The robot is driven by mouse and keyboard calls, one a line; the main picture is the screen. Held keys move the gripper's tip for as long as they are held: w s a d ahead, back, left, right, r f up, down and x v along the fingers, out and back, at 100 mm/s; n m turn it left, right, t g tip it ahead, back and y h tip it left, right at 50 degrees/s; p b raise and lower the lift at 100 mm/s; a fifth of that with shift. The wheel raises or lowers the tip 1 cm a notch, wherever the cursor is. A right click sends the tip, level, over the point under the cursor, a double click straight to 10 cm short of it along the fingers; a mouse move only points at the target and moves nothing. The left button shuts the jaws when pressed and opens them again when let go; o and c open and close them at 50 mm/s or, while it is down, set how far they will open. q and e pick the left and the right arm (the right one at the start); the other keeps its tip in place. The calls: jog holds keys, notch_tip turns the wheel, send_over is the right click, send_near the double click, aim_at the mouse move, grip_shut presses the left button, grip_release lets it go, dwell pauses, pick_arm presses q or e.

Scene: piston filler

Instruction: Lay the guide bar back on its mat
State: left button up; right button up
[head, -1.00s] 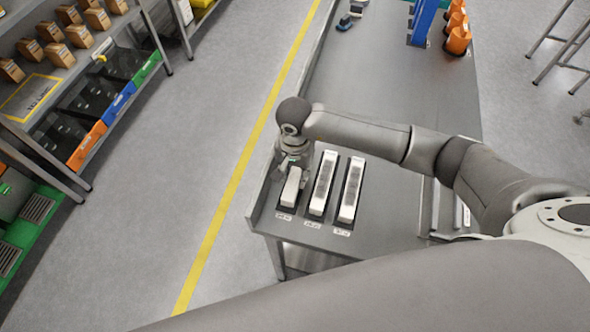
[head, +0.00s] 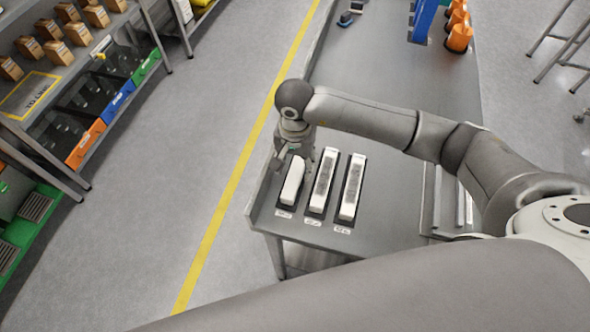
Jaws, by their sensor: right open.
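Three whitish bars lie side by side on dark labelled mats at the near left end of the grey table. The leftmost bar, which looks like the guide bar (head: 292,185), lies on its dark mat (head: 284,208), turned slightly against it. The middle bar (head: 322,187) and the right bar (head: 351,190) show grey tops. My right gripper (head: 295,163) is open and empty, just above the far end of the leftmost bar. Its fingers are small and partly blurred. My left gripper is out of view.
The grey table (head: 385,60) runs away from me, with a blue stand (head: 423,22) and orange parts (head: 459,35) at its far right. A metal fixture (head: 446,200) lies right of the bars. A shelf rack (head: 60,90) stands across the floor at left.

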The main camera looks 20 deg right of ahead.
aim_at(295, 173)
notch_tip(295, 173, up, 9)
jog(key=b, duration=0.2)
jog(key=shift+f, duration=0.15)
dwell(0.4)
